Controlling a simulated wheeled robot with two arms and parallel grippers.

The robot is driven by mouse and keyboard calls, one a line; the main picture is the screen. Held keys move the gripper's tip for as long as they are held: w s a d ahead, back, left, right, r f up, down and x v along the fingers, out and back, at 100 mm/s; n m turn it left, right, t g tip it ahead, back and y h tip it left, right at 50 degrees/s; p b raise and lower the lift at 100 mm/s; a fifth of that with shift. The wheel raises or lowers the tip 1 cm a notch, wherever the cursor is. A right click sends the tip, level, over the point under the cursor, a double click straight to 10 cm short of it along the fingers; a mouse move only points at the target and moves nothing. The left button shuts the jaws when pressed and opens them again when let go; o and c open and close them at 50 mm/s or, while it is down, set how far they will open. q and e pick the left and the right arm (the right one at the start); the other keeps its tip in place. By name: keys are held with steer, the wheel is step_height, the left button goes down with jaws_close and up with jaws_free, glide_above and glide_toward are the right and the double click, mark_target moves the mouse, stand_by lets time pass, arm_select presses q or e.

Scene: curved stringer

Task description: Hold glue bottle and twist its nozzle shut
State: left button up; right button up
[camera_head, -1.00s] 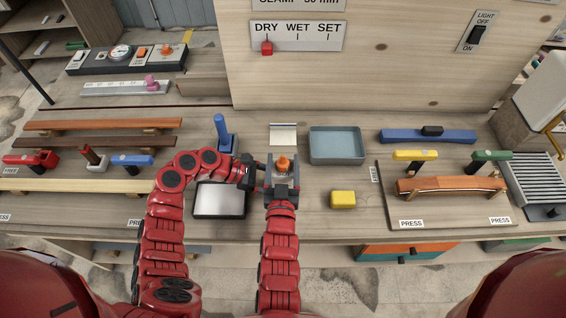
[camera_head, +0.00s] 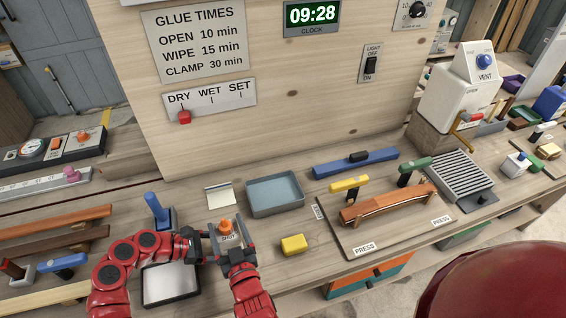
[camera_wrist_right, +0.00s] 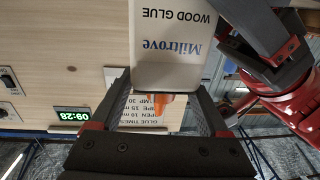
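The glue bottle (camera_head: 229,238) is upright, white, with an orange nozzle (camera_head: 226,225) on top. In the right wrist view the bottle (camera_wrist_right: 172,45) appears upside down, its Mitrove label showing and the nozzle (camera_wrist_right: 160,101) pointing down. My right gripper (camera_head: 230,240) comes from the front, one finger on each side of the bottle's upper part. In the wrist view its fingers (camera_wrist_right: 160,110) are spread, with space around the nozzle. My left gripper (camera_head: 202,243) is at the bottle's left side. Its dark fingers (camera_wrist_right: 240,38) overlap the bottle's edge; their grip is partly hidden.
A grey tray (camera_head: 172,282) lies left of my right arm. A blue-handled tool (camera_head: 158,210), a blue-grey bin (camera_head: 275,194) and a yellow block (camera_head: 293,244) are nearby. The clamping board (camera_head: 350,237) holds the curved wood at right. The signed wall panel rises behind.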

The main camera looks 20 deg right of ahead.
steer(key=shift+w+r+n+g+y, duration=0.1)
steer(key=shift+r+n+g+y, duration=0.1)
steer(key=shift+n+y, duration=0.55)
steer(key=shift+r+n+g+y, duration=0.15)
steer(key=shift+n+y, duration=0.3)
steer(key=shift+y, duration=0.5)
steer(key=shift+a+n+g+y, duration=0.15)
steer(key=shift+n+g+y, duration=0.3)
steer(key=shift+n+y, duration=0.6)
steer(key=shift+y, duration=0.35)
steer(key=shift+f+n+g+y, duration=0.15)
steer(key=shift+n+g+y, duration=1.2)
steer(key=shift+y, duration=0.55)
steer(key=shift+d+g+y, duration=0.25)
steer(key=shift+y, duration=0.05)
steer(key=v, duration=1.2)
steer(key=w+d+r+m+h, duration=0.2)
steer(key=w+d+h, duration=0.1)
steer(key=w, duration=0.3)
steer(key=w+d+r+m+t+h, duration=0.1)
steer(key=w+d+r+m+h, duration=0.1)
steer(key=w, duration=0.5)
steer(key=w+d+r+m+h, duration=0.2)
steer(key=w+d+h, duration=0.2)
steer(key=w, duration=0.3)
steer(key=shift+d+t, duration=0.4)
steer(key=shift+d, duration=0.4)
